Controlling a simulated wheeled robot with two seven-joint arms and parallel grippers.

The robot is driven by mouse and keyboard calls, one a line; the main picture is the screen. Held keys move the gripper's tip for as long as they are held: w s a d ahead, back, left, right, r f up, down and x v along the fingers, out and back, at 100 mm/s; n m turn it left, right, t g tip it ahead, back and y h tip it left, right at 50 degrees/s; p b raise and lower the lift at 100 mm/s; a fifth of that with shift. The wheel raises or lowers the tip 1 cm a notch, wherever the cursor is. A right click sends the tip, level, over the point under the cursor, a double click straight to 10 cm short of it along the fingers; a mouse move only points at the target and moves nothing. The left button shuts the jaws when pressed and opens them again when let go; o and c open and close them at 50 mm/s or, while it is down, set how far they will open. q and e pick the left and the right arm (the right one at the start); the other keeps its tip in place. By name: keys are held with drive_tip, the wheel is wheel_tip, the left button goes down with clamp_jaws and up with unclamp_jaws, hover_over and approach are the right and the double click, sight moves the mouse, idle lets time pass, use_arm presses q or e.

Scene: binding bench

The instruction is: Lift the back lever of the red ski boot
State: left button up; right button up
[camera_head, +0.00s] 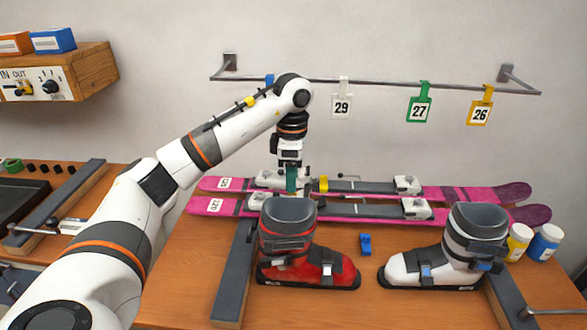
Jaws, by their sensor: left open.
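The red ski boot (309,262) stands upright on the wooden bench with its toe to the right. My left gripper (291,187) points down behind the boot's cuff, over the pink skis. It is open, and its fingertips are partly hidden by the boot. I cannot tell whether it touches anything. My right gripper is not in view.
A white ski boot (423,264) stands to the right. Pink skis (465,193) lie behind both boots. A blue clip (365,244) lies between the boots. Dark bars (232,285) flank them. Tags, including a green one (419,108), hang from a wall rail (385,83).

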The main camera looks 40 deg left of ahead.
sight(292, 209)
use_arm(q)
wheel_tip(292, 209, down, 11)
drive_tip(key=p, duration=0.3)
drive_tip(key=shift+s+d+r, duration=0.1)
drive_tip(key=shift+r, duration=0.1)
clamp_jaws()
drive_tip(key=shift+r, duration=0.1)
idle(1.2)
